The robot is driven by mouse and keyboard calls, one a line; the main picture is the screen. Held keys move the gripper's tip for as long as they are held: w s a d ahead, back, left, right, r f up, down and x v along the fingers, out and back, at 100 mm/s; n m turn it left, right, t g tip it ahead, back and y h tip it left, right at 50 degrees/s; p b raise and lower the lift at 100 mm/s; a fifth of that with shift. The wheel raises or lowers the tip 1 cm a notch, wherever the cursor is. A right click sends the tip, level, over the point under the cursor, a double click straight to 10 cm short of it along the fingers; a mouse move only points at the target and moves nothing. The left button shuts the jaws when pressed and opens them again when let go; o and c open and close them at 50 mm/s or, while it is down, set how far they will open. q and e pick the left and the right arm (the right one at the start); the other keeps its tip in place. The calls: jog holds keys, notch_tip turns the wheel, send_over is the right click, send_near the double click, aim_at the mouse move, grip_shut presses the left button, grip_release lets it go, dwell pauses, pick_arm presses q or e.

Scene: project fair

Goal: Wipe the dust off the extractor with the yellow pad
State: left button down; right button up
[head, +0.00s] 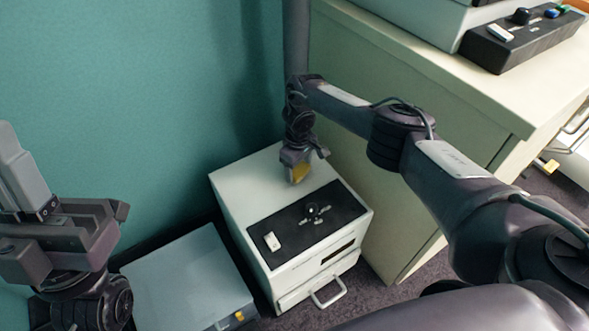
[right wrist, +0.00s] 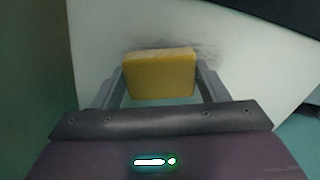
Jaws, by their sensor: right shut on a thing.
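The extractor appears to be the white box (head: 240,183) on the floor, with a black panel on its top and a handle in front. My right gripper (head: 299,172) is over the rear of its top, shut on the yellow pad (head: 300,174). In the right wrist view the pad (right wrist: 160,74) sits between both fingers, close to the white top (right wrist: 105,40); I cannot tell whether it touches. A grey dust smudge (right wrist: 205,50) shows beside and beyond the pad. My left gripper (head: 65,215) is at the left, away from the box; its jaw opening is unclear.
A teal wall (head: 140,90) stands behind. A pale cabinet (head: 425,115) stands close on the right, with a black control box (head: 520,42) on top. A low grey box (head: 185,280) lies left of the extractor.

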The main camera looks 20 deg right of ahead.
aim_at(309, 168)
jog(key=shift+w+d+f+b, duration=0.1)
jog(key=shift+d+b, duration=0.2)
jog(key=shift+d, duration=0.4)
jog(key=shift+w+d+f+b, duration=0.1)
jog(key=shift+d+b, duration=0.2)
jog(key=shift+d, duration=0.35)
jog(key=p, duration=0.1)
jog(key=s+p, duration=0.1)
jog(key=p, duration=0.1)
jog(key=shift+s+d+r, duration=0.1)
jog(key=shift+s+r, duration=0.05)
jog(key=shift+r, duration=0.2)
jog(key=shift+s+f+p, duration=0.15)
jog(key=shift+s+p, duration=0.1)
jog(key=shift+p, duration=0.4)
jog(key=shift+s+a+p, duration=0.15)
jog(key=shift+a+p, duration=0.25)
jog(key=shift+a, duration=0.35)
jog(key=shift+s+a+p, duration=0.1)
jog(key=shift+a+p, duration=0.25)
jog(key=shift+a, duration=0.35)
jog(key=shift+s+a+f, duration=0.1)
jog(key=shift+a+f, duration=0.05)
jog(key=shift+a, duration=0.35)
